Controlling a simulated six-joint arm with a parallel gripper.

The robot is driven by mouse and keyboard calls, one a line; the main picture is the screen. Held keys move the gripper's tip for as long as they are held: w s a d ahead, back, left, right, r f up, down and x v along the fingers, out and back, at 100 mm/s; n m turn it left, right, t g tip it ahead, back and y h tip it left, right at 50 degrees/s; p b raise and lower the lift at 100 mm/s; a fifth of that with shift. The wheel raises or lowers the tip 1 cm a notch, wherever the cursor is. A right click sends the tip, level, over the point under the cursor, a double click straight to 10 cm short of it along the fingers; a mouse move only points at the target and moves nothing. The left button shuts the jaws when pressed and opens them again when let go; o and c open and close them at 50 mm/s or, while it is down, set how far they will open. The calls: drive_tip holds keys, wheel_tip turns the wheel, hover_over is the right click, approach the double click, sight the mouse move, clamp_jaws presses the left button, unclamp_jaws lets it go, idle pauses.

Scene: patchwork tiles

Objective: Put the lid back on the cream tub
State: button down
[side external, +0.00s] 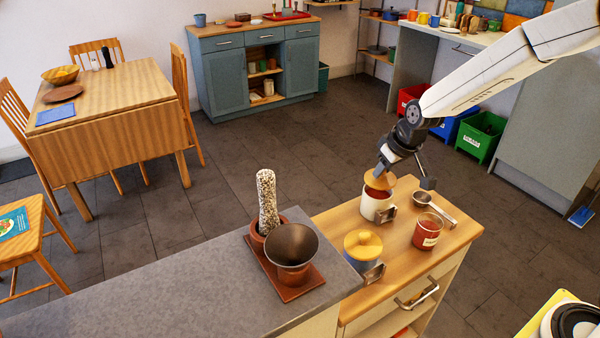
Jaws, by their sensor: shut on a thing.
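The cream tub (376,209) stands upright on the wooden counter, with a metal clip or bracket at its right side. Some reddish colour shows at its mouth under the lid. My gripper (403,174) is over the tub, shut on a tan wooden lid (378,182). The lid is tilted, above the tub's mouth, with a gap showing on the near side. Whether its far edge touches the rim I cannot tell. The grip point on the lid is partly hidden.
A blue tub with a yellow lid (363,244) stands nearby in front. A glass jar of red contents (427,232) and a metal scoop (432,205) are to the right. A dark funnel-shaped bowl (291,247) and a speckled cylinder (267,200) stand left on a brown tray (290,292).

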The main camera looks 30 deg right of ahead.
drive_tip(key=shift+f, duration=0.95)
drive_tip(key=shift+f, duration=0.25)
idle(1.8)
unclamp_jaws()
idle(0.4)
drive_tip(key=shift+r, duration=0.15)
drive_tip(key=shift+r, duration=3.4)
